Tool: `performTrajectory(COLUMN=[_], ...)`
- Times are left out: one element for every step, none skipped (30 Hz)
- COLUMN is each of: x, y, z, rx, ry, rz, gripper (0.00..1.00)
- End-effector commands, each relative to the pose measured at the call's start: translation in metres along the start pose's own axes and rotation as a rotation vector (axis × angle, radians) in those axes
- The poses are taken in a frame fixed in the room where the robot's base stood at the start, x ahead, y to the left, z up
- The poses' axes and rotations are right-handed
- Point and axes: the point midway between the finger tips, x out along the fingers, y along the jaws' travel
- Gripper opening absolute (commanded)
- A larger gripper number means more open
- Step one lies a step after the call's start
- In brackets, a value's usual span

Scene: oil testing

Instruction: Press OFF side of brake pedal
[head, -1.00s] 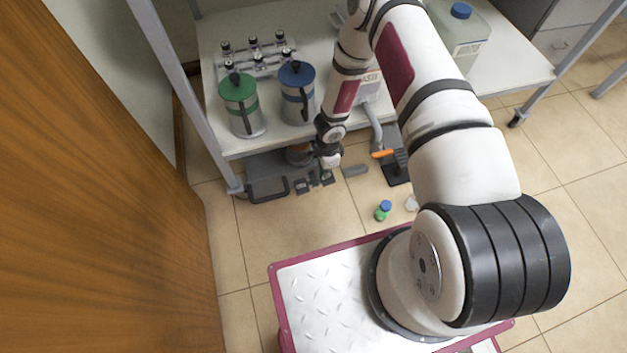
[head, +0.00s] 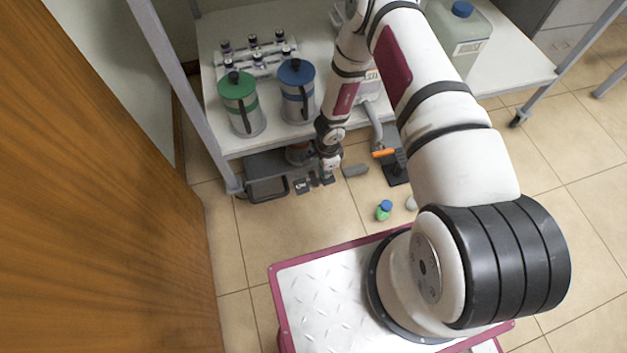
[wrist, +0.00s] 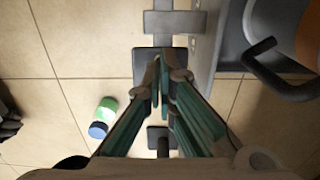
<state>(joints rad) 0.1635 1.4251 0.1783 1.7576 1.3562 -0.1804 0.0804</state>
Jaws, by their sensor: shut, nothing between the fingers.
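In the wrist view a pale grey piece (wrist: 175,22) is at the top, a dark pad (wrist: 150,55) lies by my fingertips, and a small dark pad (wrist: 156,133) is lower down. My gripper (wrist: 163,68) is shut and empty, pointing down. Its fingers hide part of the middle. I cannot read any OFF mark, nor tell contact.
A small green bottle with a blue cap (head: 384,210) lies on the floor. Canisters stand on the table above.

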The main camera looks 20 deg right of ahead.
Motion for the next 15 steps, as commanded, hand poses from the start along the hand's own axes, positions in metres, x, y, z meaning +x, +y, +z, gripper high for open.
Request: performTrajectory(x=[0.0012,0.0016,0.0021,0.0025,0.0029,0.0035,0.0039,0.0043,0.0049,0.0053,0.0057,0.0063,0.0067,0.0071,0.0077], y=[0.0000,0.0000,0.0001,0.0001,0.0001,0.0001,0.0001,0.0002,0.0002,0.0003,0.0003,0.0003,0.0003,0.0004,0.0004], z=[0.0000,0.0000,0.0000,0.0000,0.0000,0.0000,0.0001,0.0001,0.0001,0.0001,0.0002,0.0002,0.0002,0.0003,0.0003], rx=[0.000,0.000,0.000,0.000,0.000,0.000,0.000,0.000,0.000,0.000,0.000,0.000,0.000,0.000,0.000], ry=[0.000,0.000,0.000,0.000,0.000,0.000,0.000,0.000,0.000,0.000,0.000,0.000,0.000,0.000,0.000], rz=[0.000,0.000,0.000,0.000,0.000,0.000,0.000,0.000,0.000,0.000,0.000,0.001,0.001,0.001,0.001], gripper=[0.00,0.00,0.00,0.00,0.00,0.00,0.00,0.00,0.00,0.00,0.00,0.00,0.00,0.00,0.00])
